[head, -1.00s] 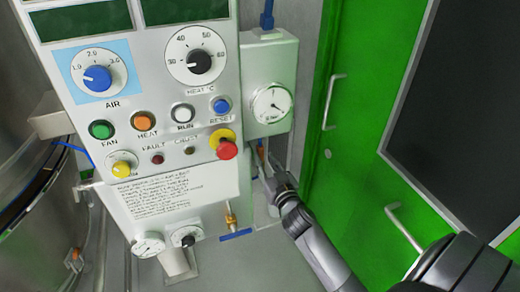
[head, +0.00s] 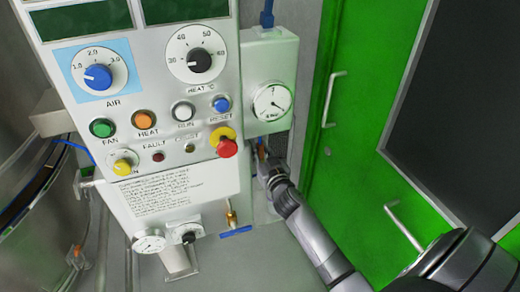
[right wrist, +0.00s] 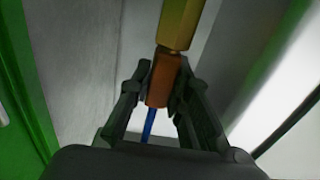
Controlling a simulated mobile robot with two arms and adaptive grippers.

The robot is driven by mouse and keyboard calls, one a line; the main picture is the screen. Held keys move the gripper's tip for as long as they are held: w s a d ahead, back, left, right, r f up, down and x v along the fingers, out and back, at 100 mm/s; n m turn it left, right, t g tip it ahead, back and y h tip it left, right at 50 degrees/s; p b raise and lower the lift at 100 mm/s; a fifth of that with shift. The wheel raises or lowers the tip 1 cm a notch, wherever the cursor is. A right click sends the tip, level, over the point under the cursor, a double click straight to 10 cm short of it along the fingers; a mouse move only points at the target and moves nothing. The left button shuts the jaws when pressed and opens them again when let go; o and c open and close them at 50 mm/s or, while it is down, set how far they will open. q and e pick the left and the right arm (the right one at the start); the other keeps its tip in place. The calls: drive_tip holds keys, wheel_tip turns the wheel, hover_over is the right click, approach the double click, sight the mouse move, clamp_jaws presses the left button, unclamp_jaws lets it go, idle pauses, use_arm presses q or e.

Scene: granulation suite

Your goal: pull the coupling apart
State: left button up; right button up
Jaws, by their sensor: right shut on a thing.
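The coupling shows in the right wrist view as a brass-yellow upper part (right wrist: 178,24) and an orange lower part (right wrist: 163,78). The two parts touch end to end. A blue hose (right wrist: 149,124) leads away below the orange part. My right gripper (right wrist: 160,92) has its two dark fingers closed on either side of the orange part. In the head view my right gripper (head: 264,167) is low beside the control panel, below the gauge box (head: 271,78). There the coupling is small and mostly hidden by the gripper. My left gripper is not in view.
The control panel (head: 150,118) with knobs and buttons stands left of my right gripper. A red emergency button (head: 227,148) juts out near it. A brass valve with a blue handle (head: 236,232) is low on the left. A green door (head: 355,130) with handles is on the right.

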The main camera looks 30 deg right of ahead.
sight(260, 144)
clamp_jaws()
wheel_tip(260, 144, up, 5)
drive_tip(key=p, duration=0.4)
drive_tip(key=shift+f, duration=0.1)
drive_tip(key=shift+w, duration=0.1)
drive_tip(key=shift+o, duration=2.1)
unclamp_jaws()
drive_tip(key=shift+o, duration=0.4)
drive_tip(key=shift+f, duration=0.15)
